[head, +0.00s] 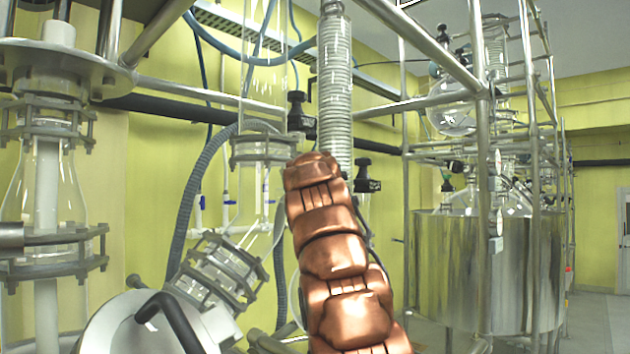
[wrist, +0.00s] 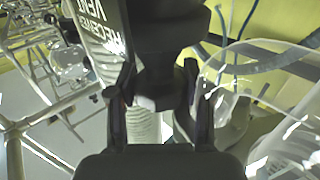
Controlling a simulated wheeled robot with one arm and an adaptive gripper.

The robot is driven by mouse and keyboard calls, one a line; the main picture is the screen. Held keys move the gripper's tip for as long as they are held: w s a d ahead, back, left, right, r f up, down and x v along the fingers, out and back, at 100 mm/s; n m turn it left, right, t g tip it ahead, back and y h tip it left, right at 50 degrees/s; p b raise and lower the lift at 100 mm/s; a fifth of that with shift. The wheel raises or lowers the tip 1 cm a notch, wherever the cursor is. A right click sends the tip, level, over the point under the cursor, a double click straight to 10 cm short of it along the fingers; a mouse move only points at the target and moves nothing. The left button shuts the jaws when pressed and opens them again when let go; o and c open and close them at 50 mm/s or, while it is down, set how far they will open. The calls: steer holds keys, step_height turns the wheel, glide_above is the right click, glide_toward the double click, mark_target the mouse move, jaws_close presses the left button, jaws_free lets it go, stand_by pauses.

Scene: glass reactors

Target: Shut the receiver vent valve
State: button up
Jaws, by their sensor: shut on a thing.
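In the wrist view, my gripper (wrist: 157,92) has its two dark fingers on either side of a black valve part (wrist: 165,25) and is shut on its narrow lower part. A dark label (wrist: 106,40) beside it reads "RECEIVER VENT", so I take this as the receiver vent valve. The dark parts blend together, so how the valve is turned cannot be told. In the head view, my copper-coloured arm rises in the middle and hides my gripper. Two black valves (head: 297,112) and (head: 366,175) show near its upper end; which one is the receiver vent is unclear.
A ribbed metal hose or coil (head: 335,90) stands behind the arm. Glass vessels (head: 42,185) in metal clamps stand at the left. Steel frame posts (head: 483,200) and a large steel tank (head: 440,265) are at the right. Clear glass (wrist: 285,110) is close beside my gripper.

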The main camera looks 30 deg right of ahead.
steer(key=shift+m+g+h, duration=0.7)
steer(key=shift+h, duration=0.2)
steer(key=o, duration=0.9)
steer(key=shift+n+t+y, duration=1.7)
steer(key=shift+n+y, duration=0.4)
steer(key=shift+y, duration=0.7)
steer(key=shift+r+n+y, duration=0.1)
steer(key=shift+n+y, duration=0.4)
steer(key=shift+y, duration=0.3)
steer(key=shift+w+a+n+t+y, duration=0.1)
steer(key=shift+n+t+y, duration=0.35)
steer(key=shift+y, duration=0.25)
